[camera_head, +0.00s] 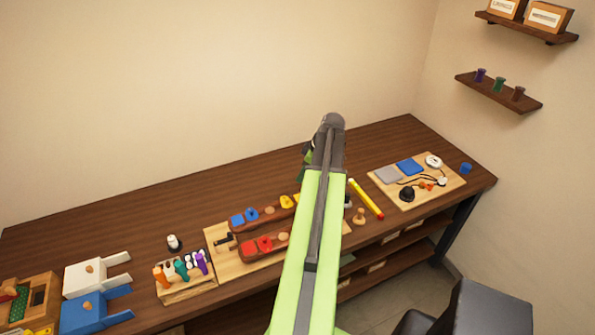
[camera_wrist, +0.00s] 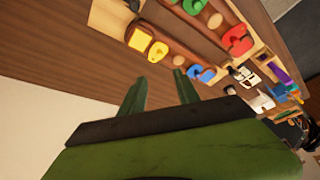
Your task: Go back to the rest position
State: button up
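My gripper (camera_wrist: 160,85) shows in the wrist view as two dark green fingers set apart, with nothing between them. In the head view my light green arm reaches out over the middle of the workbench (camera_head: 130,215); its dark end is above the bench, and the fingers are mostly hidden behind it. Below the arm lies a wooden board (camera_head: 222,262) with two dark brown bars (camera_head: 250,225) carrying red, blue and yellow pieces. My arm hides the right part of this board. The wrist view also shows these bars (camera_wrist: 180,47), beyond the fingertips.
A wooden rack of coloured-handled tools (camera_head: 180,292) and white and blue blocks (camera_head: 85,278) stand at the left. A red-yellow stick (camera_head: 366,198) and a light board of small parts (camera_head: 385,186) lie at the right. The bench's back left is clear.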

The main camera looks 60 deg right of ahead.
jog(key=shift+s+r, duration=0.2)
jog(key=shift+r, duration=0.2)
jog(key=shift+w, duration=0.1)
